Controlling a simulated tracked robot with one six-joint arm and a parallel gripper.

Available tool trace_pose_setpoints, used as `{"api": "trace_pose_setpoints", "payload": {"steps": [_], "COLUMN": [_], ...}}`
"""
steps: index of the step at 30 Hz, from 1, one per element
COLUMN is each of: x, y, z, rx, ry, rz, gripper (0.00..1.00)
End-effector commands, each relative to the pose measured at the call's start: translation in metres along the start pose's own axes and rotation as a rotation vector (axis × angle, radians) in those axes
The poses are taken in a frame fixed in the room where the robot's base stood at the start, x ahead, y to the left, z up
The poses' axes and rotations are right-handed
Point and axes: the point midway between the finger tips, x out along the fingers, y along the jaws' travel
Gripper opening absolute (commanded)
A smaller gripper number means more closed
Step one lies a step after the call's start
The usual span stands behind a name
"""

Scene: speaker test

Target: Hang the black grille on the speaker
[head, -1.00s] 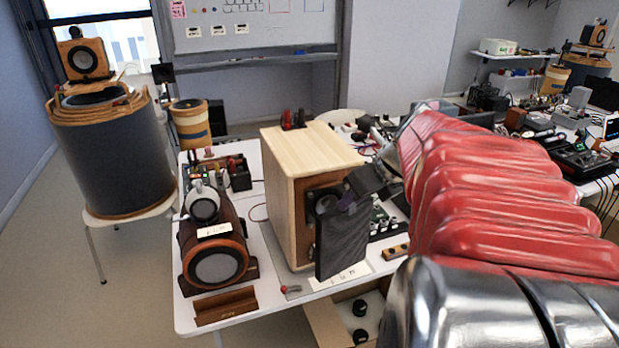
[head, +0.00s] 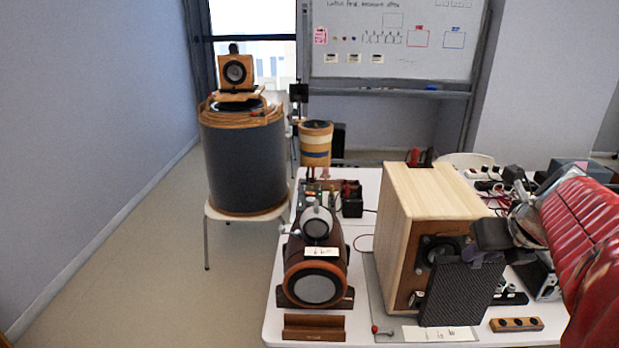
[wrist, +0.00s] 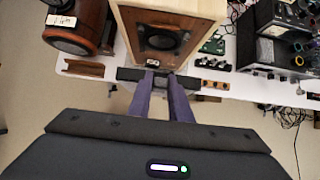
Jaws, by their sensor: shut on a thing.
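The speaker (head: 412,199) is a pale wooden box with a brown front and a dark round driver (head: 437,244), standing on the table in the head view. My gripper (head: 480,259) is shut on the upper edge of the black grille (head: 458,298). The grille hangs upright but slightly tilted before the lower right of the speaker's front, leaving much of the driver uncovered. In the wrist view, my purple fingers (wrist: 167,88) reach to the grille, a dark strip (wrist: 130,75) seen nearly edge-on below the speaker's front (wrist: 162,45). The frames do not settle whether grille and speaker touch.
A round brown speaker (head: 332,255) stands left of the box, behind a small wooden block (head: 314,327). A white label (head: 440,333) and a small wooden strip with knobs (head: 516,324) lie near the front edge. Electronics (wrist: 275,45) crowd the right. Floor is free at left.

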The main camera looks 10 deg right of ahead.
Motion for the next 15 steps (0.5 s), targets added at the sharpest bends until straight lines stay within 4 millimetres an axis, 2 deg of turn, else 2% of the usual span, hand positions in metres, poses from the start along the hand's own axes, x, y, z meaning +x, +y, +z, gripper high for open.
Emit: {"api": "trace_pose_setpoints", "payload": {"steps": [15], "x": [0.017], "y": [0.0], "z": [0.024], "rx": [0.0], "ry": [0.0], "rz": [0.0], "gripper": [0.0]}}
